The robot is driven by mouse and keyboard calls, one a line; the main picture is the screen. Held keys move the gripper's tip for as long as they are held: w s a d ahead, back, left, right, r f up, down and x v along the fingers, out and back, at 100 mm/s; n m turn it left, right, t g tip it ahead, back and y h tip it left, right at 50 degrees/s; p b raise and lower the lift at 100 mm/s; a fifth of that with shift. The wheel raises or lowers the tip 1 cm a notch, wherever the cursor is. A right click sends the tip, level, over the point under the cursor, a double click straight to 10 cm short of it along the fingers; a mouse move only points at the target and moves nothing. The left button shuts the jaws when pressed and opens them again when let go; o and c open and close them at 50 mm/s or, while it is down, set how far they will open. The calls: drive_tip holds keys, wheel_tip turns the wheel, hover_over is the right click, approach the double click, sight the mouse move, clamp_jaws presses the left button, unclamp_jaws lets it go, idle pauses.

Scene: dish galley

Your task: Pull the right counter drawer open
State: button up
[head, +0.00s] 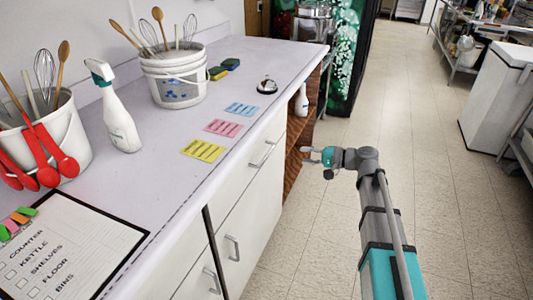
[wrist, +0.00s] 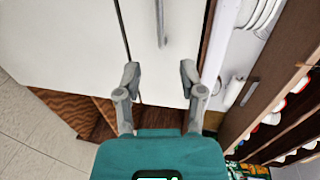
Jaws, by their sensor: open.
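The right counter drawer (head: 267,148) is a white front under the countertop edge, and it looks shut. Its grey bar handle (head: 262,156) runs along the front. In the wrist view, the white drawer front (wrist: 178,62) lies beside a dark seam, and its handle (wrist: 161,22) shows at the top centre. My gripper (head: 305,156) is in front of the counter's far end, to the right of the handle in the head view. In the wrist view, my gripper (wrist: 160,77) has its fingers spread with nothing between them. The handle is ahead of the fingertips, apart from them.
White doors with upright handles (head: 232,248) are below. An open wooden shelf (head: 295,150) is past the drawer. The countertop (head: 255,65) holds a spray bottle (head: 115,110), utensil buckets (head: 175,80), notes and a bell. The floor (head: 420,120) right of the counter is clear.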

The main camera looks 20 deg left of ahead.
sight(270, 152)
drive_tip(key=shift+a, duration=0.15)
drive_tip(key=b+x, duration=0.2)
drive_tip(key=x, duration=1.1)
drive_tip(key=shift+w+a+b, duration=0.1)
drive_tip(key=shift+a+b, duration=0.15)
drive_tip(key=shift+b, duration=0.15)
clamp_jaws()
